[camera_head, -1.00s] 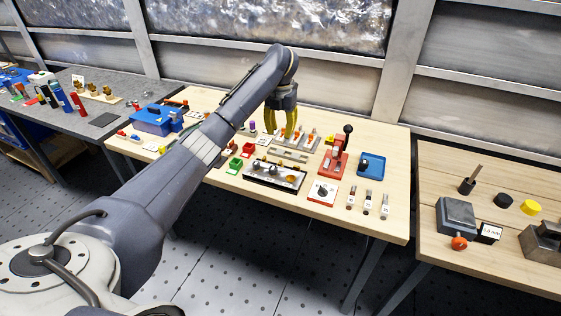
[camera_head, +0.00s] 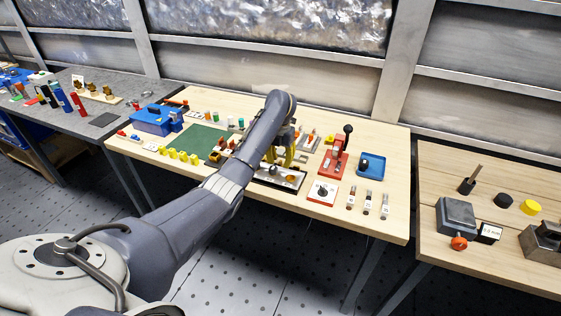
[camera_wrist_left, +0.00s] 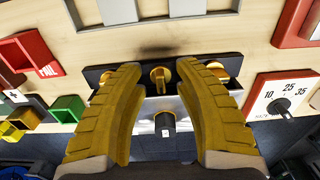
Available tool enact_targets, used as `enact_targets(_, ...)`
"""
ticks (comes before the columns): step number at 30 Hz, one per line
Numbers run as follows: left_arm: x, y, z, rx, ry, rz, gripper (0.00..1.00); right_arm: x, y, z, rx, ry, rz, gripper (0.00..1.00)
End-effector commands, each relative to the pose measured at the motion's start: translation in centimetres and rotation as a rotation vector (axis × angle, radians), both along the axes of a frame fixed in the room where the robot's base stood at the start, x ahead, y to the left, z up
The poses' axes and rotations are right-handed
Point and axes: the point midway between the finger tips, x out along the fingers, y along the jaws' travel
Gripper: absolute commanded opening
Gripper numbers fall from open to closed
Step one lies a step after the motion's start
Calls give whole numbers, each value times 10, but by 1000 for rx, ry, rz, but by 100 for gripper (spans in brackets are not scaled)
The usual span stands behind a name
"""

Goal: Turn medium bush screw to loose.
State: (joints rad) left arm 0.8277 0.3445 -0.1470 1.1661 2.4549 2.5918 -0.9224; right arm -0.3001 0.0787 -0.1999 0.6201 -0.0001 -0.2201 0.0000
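The bush fixture (camera_head: 285,180) is a dark-based bar with a silvery face near the front middle of the table. My arm partly covers it in the head view. In the left wrist view three brass screws sit along its dark strip; the middle screw (camera_wrist_left: 160,76) lies between my fingertips in the picture. I cannot tell whether they touch it. The right screw (camera_wrist_left: 214,68) shows beside the right finger, and the left one is mostly hidden. A dark knob with a white tag (camera_wrist_left: 165,124) is at the front. My left gripper (camera_head: 280,157), with yellow fingers (camera_wrist_left: 158,66), is open.
A dial plate (camera_head: 322,191) marked with numbers lies right of the fixture. A red press with a lever (camera_head: 336,160) and a blue tray (camera_head: 371,165) stand behind it. Red (camera_wrist_left: 28,58) and green bins (camera_wrist_left: 68,108) stand left of my fingers.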

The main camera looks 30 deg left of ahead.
Motion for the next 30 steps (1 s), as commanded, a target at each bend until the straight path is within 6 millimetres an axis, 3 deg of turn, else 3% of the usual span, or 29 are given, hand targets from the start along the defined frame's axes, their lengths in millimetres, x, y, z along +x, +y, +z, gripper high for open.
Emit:
enact_targets(12, 0, 0, -3, -1, 0, 0, 31, 0, -1, 0, -1, 0, 0, 44)
enact_targets(20, 0, 0, -3, 0, 0, 0, 1, 0, -2, 0, -2, 0, 1, 44)
enact_targets(30, 0, 0, -3, 0, 0, 0, 0, 0, -2, 0, -2, 0, 1, 44)
